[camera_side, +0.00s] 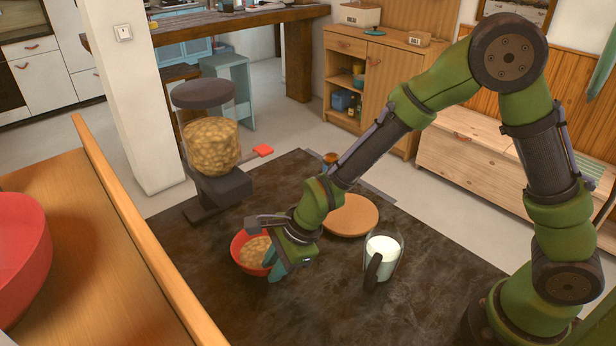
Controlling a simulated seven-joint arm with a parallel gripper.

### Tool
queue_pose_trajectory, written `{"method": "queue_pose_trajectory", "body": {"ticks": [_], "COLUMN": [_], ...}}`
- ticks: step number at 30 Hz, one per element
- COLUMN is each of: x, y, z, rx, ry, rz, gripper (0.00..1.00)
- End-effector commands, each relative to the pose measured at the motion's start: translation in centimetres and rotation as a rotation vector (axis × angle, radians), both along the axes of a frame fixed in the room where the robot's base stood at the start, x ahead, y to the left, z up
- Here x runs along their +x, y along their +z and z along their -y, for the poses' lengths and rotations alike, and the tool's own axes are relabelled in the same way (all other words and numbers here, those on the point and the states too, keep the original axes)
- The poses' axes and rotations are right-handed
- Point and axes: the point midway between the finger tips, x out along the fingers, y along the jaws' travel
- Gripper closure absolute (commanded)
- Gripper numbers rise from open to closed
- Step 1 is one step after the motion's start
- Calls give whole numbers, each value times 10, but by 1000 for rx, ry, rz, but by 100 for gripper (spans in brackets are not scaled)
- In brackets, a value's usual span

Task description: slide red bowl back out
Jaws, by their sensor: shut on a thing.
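A small red bowl (238,243) holding tan cereal sits on the dark worktop, in front of the cereal dispenser (212,145) and apart from it. The dispenser has a clear drum of cereal, a dark base and a red-ended lever (263,151) on its right. My gripper (272,266) comes down at the bowl's right side and is shut on its rim. The gripper hides the right part of the bowl.
A glass jug of milk (382,254) with a dark handle stands right of the bowl. A round wooden board (352,216) lies behind my gripper. A large red bowl (20,250) sits on a wooden surface at the left, behind a raised wooden edge (150,235). The worktop's front is clear.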

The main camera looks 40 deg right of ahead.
Motion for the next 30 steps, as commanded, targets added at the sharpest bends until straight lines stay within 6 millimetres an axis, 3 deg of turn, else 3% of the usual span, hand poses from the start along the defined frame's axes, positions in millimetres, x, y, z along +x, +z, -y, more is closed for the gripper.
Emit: {"method": "queue_pose_trajectory", "body": {"ticks": [1, 12, 28, 29, 30], "x": [-12, -52, -64, -64, -64], "y": [-4, -4, -5, -5, -5], "z": [0, 1, 2, 2, 2], "rx": [-1, -1, -3, -3, -3], "ry": [1, -1, -2, -2, -2], "rz": [-20, -20, -22, -22, -21], "gripper": [100, 100, 100, 77, 70]}}
